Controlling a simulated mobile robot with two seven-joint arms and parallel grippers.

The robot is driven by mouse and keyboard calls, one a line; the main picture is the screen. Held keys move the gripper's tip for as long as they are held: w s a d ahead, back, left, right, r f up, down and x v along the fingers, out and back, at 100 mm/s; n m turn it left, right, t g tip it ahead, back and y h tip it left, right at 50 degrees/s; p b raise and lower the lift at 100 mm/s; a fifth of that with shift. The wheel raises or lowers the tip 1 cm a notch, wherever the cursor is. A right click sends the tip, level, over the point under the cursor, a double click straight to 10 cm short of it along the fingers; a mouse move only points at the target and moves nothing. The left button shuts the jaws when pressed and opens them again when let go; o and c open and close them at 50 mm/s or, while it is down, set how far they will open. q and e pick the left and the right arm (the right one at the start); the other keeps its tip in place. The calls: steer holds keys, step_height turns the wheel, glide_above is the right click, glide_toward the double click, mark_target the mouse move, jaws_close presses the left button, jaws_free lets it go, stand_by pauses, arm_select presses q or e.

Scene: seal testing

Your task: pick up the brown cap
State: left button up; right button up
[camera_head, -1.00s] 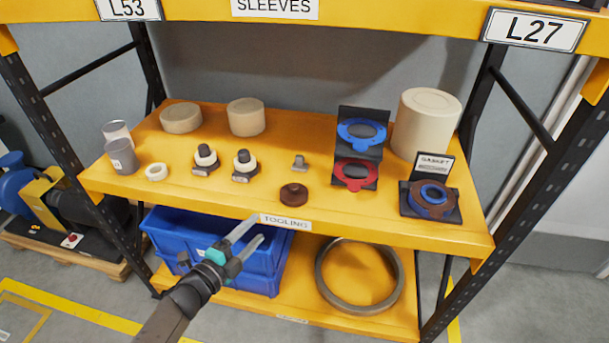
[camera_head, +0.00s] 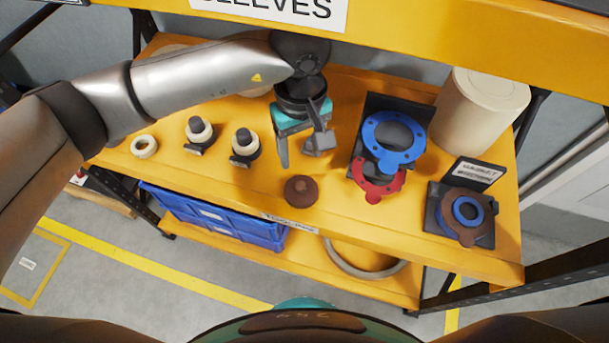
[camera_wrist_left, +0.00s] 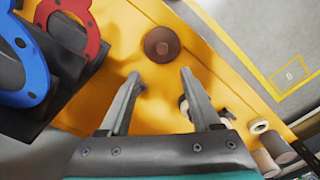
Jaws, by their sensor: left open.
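The brown cap (camera_head: 301,191) is a dark round disc with a small raised centre. It lies on the yellow shelf near its front edge. My left gripper (camera_head: 301,157) is above the shelf, just behind the cap in the head view, pointing down. Its fingers are apart with nothing held between them. In the left wrist view the cap (camera_wrist_left: 161,45) lies beyond the fingertips of the left gripper (camera_wrist_left: 160,76), in line with the gap and not touching them. My right gripper is not in view.
A small grey piece (camera_head: 320,142) is close to the left gripper. A blue flanged ring (camera_head: 393,140) and red one (camera_head: 378,186) on a black stand are right. The shelf sign overhangs above.

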mark_target(301, 185)
arm_select(q)
steer(key=f, duration=1)
steer(key=shift+s+a+b, duration=0.1)
steer(key=shift+s+b, duration=0.3)
steer(key=shift+r, duration=0.1)
jaws_close()
